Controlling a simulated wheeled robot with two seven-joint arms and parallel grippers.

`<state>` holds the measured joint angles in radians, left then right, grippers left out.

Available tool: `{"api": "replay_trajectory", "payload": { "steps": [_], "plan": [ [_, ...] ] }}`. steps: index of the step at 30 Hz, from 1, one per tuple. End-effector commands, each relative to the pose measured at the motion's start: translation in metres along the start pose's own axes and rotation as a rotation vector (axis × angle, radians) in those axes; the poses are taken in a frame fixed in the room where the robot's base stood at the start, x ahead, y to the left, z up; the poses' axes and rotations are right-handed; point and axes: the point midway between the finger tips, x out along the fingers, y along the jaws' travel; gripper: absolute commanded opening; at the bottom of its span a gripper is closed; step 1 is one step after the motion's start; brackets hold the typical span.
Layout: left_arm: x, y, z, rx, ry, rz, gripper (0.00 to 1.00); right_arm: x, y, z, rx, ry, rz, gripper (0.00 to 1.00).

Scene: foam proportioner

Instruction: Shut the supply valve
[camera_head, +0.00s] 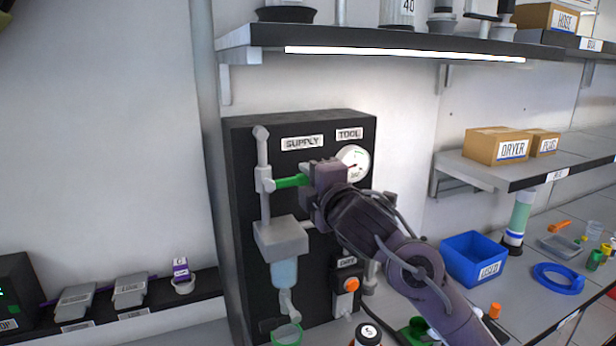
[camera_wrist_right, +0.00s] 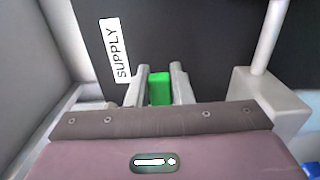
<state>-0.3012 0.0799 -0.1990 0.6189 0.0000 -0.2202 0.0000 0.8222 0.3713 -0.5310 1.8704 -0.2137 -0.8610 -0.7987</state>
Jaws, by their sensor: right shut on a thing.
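The supply valve's green handle (camera_head: 290,181) sticks out to the right from a grey vertical pipe (camera_head: 264,205) on the black panel, below the SUPPLY label (camera_head: 302,142). In the head view the handle lies roughly level, across the pipe. My right gripper (camera_head: 309,181) is at the handle's outer end and hides that end. In the right wrist view the green handle (camera_wrist_right: 159,88) sits between the two fingers of my right gripper (camera_wrist_right: 160,90), which is shut on it. My left gripper is not in view.
A round gauge (camera_head: 353,160) is just behind my right gripper. A grey block with a clear bowl (camera_head: 284,272) hangs below the valve. An orange knob (camera_head: 351,284) is lower right. A shelf (camera_head: 380,42) overhangs the panel. Open wall lies to the left.

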Motion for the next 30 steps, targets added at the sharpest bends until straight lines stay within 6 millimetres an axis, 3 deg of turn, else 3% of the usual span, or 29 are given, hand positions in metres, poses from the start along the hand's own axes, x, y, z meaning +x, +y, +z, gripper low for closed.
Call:
{"api": "replay_trajectory", "payload": {
  "steps": [18, 19, 23, 30],
  "plan": [
    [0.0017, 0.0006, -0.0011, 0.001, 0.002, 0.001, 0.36, 0.0003, -0.0052, -0.0001, 0.040, -0.001, -0.005, 0.00],
    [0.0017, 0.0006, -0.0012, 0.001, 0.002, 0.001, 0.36, 0.0004, -0.0052, -0.0002, 0.039, -0.001, -0.005, 0.24],
    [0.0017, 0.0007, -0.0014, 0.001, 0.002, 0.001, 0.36, 0.0003, -0.0048, -0.0001, 0.038, -0.001, -0.004, 0.41],
    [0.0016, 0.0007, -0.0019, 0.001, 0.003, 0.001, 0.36, 0.0001, -0.0036, 0.0000, 0.037, 0.000, -0.002, 0.42]
  ]
}}
